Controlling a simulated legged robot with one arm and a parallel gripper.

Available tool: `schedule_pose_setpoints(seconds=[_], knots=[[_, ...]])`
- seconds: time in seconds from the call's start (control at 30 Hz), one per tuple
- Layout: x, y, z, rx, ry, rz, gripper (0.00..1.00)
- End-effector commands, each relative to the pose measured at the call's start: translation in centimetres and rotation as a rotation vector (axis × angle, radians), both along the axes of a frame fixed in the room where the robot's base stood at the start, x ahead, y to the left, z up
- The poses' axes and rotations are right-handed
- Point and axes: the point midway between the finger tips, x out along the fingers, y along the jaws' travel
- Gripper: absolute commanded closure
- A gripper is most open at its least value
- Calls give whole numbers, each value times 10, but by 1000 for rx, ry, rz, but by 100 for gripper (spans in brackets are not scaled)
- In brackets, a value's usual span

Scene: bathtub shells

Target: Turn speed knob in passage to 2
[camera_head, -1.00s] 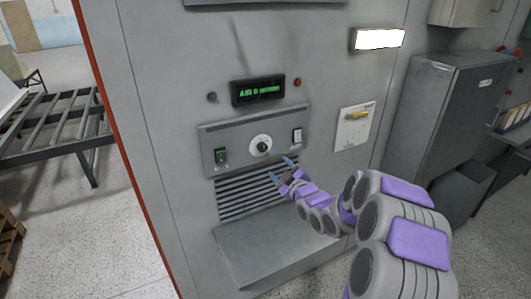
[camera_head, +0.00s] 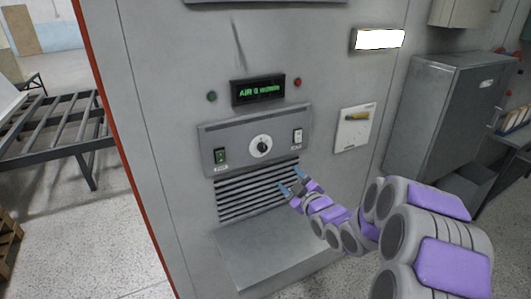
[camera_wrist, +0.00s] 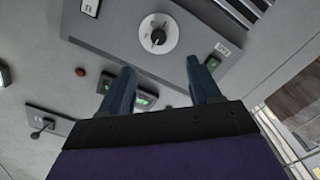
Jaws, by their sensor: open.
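The speed knob (camera_head: 262,147) is a dark knob on a round white dial, in the middle of a grey control panel (camera_head: 240,163) on the machine wall. In the wrist view the knob (camera_wrist: 158,37) shows ahead of the fingers, near the top centre. I cannot read the dial's numbers. My gripper (camera_head: 292,181) is open, with two blue fingers, below and to the right of the knob and apart from it. In the wrist view my gripper (camera_wrist: 163,80) has nothing between its fingertips.
A green switch (camera_head: 220,156) sits left of the knob and a white switch (camera_head: 297,136) right. A green-lit display (camera_head: 258,90) is above, a vent (camera_head: 240,197) and ledge (camera_head: 265,250) below. A yellow-handled switch plate (camera_head: 355,127) is at the right.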

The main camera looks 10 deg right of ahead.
Motion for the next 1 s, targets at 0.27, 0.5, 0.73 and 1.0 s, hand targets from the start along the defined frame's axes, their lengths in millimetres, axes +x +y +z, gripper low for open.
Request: schedule_pose_setpoints(seconds=[0.27,0.5,0.73,1.0], knots=[[-12,-3,-3,-1,6,1,37],[-12,-4,-2,0,4,0,37],[-12,-4,-2,1,3,0,37],[-13,-2,-2,0,3,2,37]])
